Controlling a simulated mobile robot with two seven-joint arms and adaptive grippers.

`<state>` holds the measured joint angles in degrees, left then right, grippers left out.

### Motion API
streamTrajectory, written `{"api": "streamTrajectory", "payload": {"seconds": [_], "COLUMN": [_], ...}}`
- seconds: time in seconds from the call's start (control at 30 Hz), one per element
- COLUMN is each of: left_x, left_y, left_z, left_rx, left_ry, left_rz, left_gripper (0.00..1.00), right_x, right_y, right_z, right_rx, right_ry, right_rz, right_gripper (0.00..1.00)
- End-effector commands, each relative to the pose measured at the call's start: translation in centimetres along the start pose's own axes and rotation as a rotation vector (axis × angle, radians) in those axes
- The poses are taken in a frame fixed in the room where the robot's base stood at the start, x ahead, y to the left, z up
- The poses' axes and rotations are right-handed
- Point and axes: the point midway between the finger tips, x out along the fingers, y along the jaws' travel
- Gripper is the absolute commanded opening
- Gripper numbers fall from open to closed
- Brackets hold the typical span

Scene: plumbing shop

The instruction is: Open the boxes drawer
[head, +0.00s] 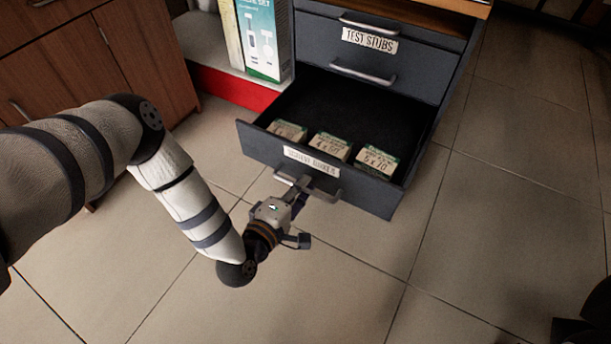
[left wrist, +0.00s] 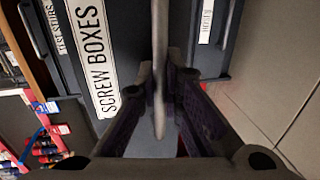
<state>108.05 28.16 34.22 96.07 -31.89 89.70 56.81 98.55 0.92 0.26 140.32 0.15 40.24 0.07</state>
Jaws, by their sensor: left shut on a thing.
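The boxes drawer (head: 262,147) is dark grey and stands pulled out from the cabinet in the head view. Its front carries a label (head: 311,161), which reads SCREW BOXES in the left wrist view (left wrist: 92,55). Three small boxes (head: 376,162) stand inside near its front. My left gripper (head: 293,188) is shut on the drawer's metal bar handle (head: 328,197). In the left wrist view the handle (left wrist: 160,60) runs between the fingers (left wrist: 160,110). A dark shape at the head view's lower right corner may be my right gripper; its jaws cannot be made out.
Above is a shut drawer labelled TEST STUBS (head: 369,40) with its own handle (head: 363,73). A tall carton (head: 263,40) stands on a red-fronted shelf to the left. A wooden cabinet (head: 150,50) is farther left. The tiled floor (head: 470,230) before the drawer is clear.

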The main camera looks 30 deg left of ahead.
Motion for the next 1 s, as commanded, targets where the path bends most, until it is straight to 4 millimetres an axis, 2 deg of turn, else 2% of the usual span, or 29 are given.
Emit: {"api": "streamTrajectory", "payload": {"seconds": [0.47,0.5,0.57,0.6,0.87,1.0], "left_x": [-0.3,-0.3,-0.3,-0.3,-0.3,-2.1], "left_y": [0.0,0.0,0.0,0.0,0.0,-0.2], "left_z": [0.1,0.1,0.1,0.0,0.0,0.0], "left_rx": [-0.001,-0.001,-0.001,-0.001,0.000,-0.001], "left_ry": [-0.001,-0.001,-0.001,-0.001,0.000,0.000], "left_rz": [0.003,0.003,0.002,0.002,0.001,-0.003], "left_gripper": [0.00,0.12,0.26,0.29,0.29,0.29], "right_x": [-0.1,-0.1,-0.1,-0.1,-0.1,-0.1], "right_y": [0.0,0.0,0.0,0.0,0.0,0.0], "right_z": [0.0,0.0,0.0,0.0,0.0,0.0], "right_rx": [0.000,0.000,0.000,0.000,0.000,0.000], "right_ry": [0.003,0.003,0.003,0.003,0.003,0.002], "right_rz": [0.000,0.000,0.000,0.000,0.000,0.000], "right_gripper": [0.50,0.50,0.50,0.50,0.50,0.50]}}
